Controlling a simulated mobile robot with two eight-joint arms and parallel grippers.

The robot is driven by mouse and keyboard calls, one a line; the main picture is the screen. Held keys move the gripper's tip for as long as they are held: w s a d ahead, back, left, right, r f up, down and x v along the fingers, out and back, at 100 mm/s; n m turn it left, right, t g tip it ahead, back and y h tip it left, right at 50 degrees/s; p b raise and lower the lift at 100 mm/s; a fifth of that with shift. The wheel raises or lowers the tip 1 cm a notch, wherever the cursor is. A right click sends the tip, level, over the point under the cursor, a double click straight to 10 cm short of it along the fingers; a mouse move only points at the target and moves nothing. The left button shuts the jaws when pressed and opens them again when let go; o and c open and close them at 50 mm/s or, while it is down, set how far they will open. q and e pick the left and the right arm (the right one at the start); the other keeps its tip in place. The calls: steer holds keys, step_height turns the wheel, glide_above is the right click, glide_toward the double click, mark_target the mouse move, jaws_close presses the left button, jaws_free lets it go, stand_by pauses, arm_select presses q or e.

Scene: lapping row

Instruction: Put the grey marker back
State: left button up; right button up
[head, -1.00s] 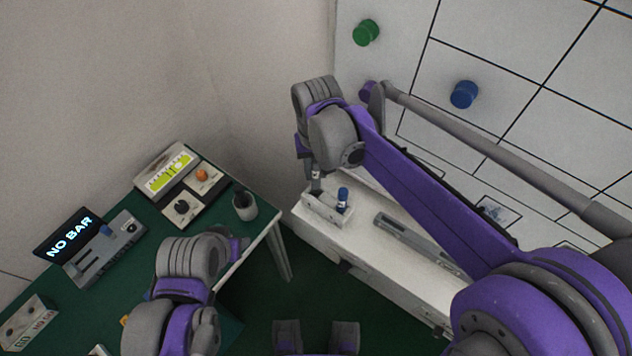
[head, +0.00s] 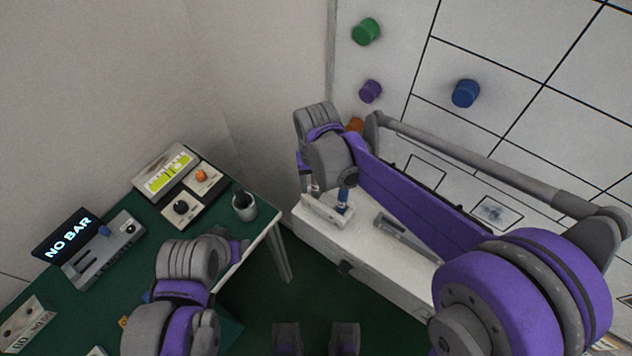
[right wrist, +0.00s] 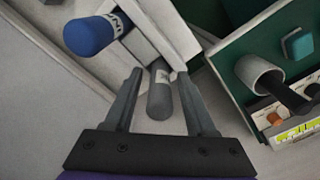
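The grey marker (right wrist: 160,98) stands in a white holder (head: 324,211), with its end towards the camera in the right wrist view. A blue marker (head: 343,196) stands beside it in the same holder; it also shows in the right wrist view (right wrist: 90,35). My right gripper (right wrist: 160,76) is open, with one finger on each side of the grey marker and gaps showing between. In the head view my right wrist is just above the holder and hides most of the grey marker. My left gripper (head: 240,246) is over the green table's edge; its fingers are not clear.
The holder is on a white ledge (head: 368,236) below a white tiled board (head: 560,60) with colored knobs. A grey bar (head: 402,236) lies to the right. The green table (head: 112,296) holds a grey cup (head: 245,208), control boxes and a "NO BAR" display (head: 68,234).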

step_height(320, 180, up, 12)
steer(key=shift+s+r+p, duration=0.1)
steer(key=shift+r+p, duration=0.05)
steer(key=shift+p, duration=0.35)
steer(key=s+d+f+m+t, duration=0.1)
steer(key=s+d+f+t, duration=0.1)
steer(key=s+d+f, duration=0.2)
steer(key=s+d+f+t, duration=0.3)
steer(key=s+d+f, duration=0.1)
steer(key=s+d, duration=0.7)
steer(key=d, duration=0.2)
steer(key=shift+s+d+f+m, duration=0.3)
steer(key=shift+d+f+m, duration=0.05)
steer(key=shift+f+m, duration=0.05)
steer(key=shift+c, duration=0.7)
steer(key=shift+s+d, duration=0.1)
